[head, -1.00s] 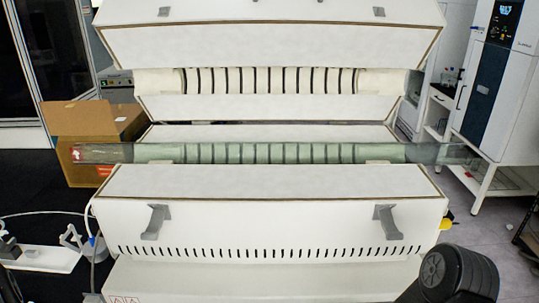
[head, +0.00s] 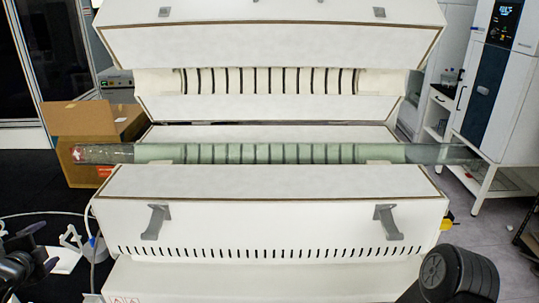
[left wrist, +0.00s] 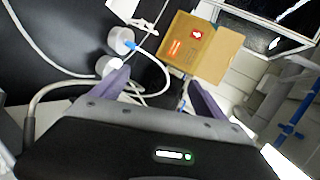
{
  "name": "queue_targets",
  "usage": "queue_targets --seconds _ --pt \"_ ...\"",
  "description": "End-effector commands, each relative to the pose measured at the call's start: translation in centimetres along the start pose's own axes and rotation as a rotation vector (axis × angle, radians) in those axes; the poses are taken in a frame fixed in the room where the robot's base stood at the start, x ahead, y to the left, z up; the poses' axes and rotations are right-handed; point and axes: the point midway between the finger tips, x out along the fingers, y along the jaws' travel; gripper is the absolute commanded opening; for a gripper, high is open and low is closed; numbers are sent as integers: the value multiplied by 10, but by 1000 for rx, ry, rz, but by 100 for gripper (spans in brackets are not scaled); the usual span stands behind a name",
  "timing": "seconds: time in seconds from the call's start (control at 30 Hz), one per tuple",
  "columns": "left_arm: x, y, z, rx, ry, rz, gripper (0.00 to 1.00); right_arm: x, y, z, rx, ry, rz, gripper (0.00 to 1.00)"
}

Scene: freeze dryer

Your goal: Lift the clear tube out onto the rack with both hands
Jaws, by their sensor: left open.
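The clear tube (head: 250,153) lies level across the open furnace (head: 270,208). Both its ends stick out past the furnace sides. My left gripper (head: 42,250) is at the lower left of the head view, below and apart from the tube's left end. In the left wrist view its two fingers (left wrist: 158,88) are spread with nothing between them. A small white stand with a V-shaped holder (head: 68,240) is beside the left gripper; I cannot tell whether it is the rack. My right gripper is out of view.
A cardboard box (head: 100,128) stands behind the tube's left end, and it also shows in the left wrist view (left wrist: 205,50). White round fittings (left wrist: 120,40) with hoses lie on the left. The furnace lid (head: 270,45) is raised. A white cabinet (head: 492,80) stands at the back right.

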Motion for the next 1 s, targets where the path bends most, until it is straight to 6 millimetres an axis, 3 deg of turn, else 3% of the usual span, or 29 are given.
queue_targets --seconds 0.03,0.2,0.4,0.6,1.0 --pt "-3 -28 -23 27 47 -34 84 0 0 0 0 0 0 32" --pt "-21 -100 -94 116 182 -118 84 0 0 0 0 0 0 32" --pt "-47 -152 -149 199 274 -183 84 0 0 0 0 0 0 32" --pt "-58 -169 -168 229 302 -205 84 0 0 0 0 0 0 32" --pt "-56 -169 -168 229 303 -204 84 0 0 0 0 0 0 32"
